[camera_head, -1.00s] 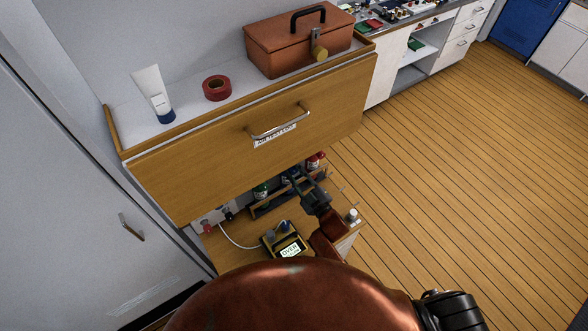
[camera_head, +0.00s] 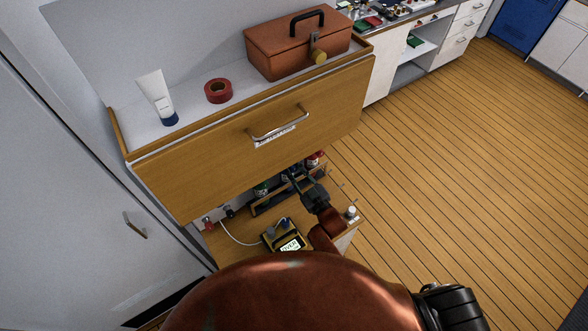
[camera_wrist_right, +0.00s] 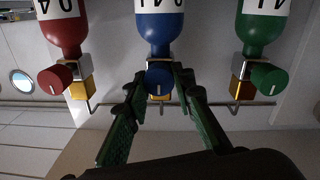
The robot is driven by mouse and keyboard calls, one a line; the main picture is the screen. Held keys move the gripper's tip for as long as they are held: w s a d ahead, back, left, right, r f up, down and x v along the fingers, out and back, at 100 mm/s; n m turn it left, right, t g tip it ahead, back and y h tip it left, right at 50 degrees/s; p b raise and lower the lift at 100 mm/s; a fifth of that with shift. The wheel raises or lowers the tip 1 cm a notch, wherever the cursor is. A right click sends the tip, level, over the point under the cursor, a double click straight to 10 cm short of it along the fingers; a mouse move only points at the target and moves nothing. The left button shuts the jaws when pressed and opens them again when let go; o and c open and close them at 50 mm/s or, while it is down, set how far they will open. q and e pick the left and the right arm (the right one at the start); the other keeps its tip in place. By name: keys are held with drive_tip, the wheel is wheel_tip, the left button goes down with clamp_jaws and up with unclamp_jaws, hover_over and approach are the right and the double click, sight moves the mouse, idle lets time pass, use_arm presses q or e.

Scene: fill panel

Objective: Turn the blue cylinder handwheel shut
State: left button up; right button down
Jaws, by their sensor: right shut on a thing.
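The blue cylinder (camera_wrist_right: 160,30) hangs in the middle of the right wrist view, which appears upside down. Its blue handwheel (camera_wrist_right: 159,79) sits at the valve end, a pale mark on its face. My right gripper (camera_wrist_right: 160,82) has a finger on each side of this handwheel and is shut on it. In the head view my right gripper (camera_head: 299,184) reaches under the fold-down panel to the cylinder row, and the blue cylinder (camera_head: 290,173) is mostly hidden there. My left gripper is not in view.
A red cylinder (camera_wrist_right: 64,30) and a green cylinder (camera_wrist_right: 264,28) flank the blue one, each with its own handwheel. The wooden panel (camera_head: 200,178) overhangs the row. A yellow meter (camera_head: 286,243) and a small white-capped bottle (camera_head: 351,212) stand on the lower shelf.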

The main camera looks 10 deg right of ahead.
drive_tip(key=shift+f, duration=0.15)
drive_tip(key=c, duration=1.6)
unclamp_jaws()
drive_tip(key=v, duration=1.2)
drive_tip(key=shift+d, duration=0.1)
